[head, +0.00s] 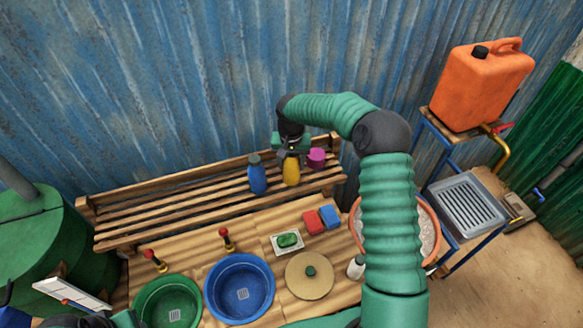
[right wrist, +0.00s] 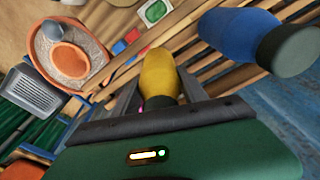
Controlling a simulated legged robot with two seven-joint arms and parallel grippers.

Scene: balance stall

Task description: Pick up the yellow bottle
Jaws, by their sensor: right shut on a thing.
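The yellow bottle (head: 291,171) stands upright at the slatted wooden shelf, between a blue bottle (head: 257,176) and a magenta item (head: 316,158). My right gripper (head: 292,150) comes down on it from above and is shut on its dark top. In the right wrist view the yellow bottle (right wrist: 159,75) sits between my right gripper's fingers (right wrist: 158,98), and the blue bottle (right wrist: 243,38) is close beside it. I cannot tell whether the yellow bottle touches the slats. Of my left arm, only a part shows at the bottom left; its gripper is not visible.
Below the shelf are a green basin (head: 167,302), a blue basin (head: 240,288), a soap dish (head: 287,243), a red sponge (head: 313,222), a blue sponge (head: 329,216) and a round lid (head: 309,276). An orange jerrycan (head: 482,85) stands at right. The corrugated wall (head: 200,80) is close behind.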

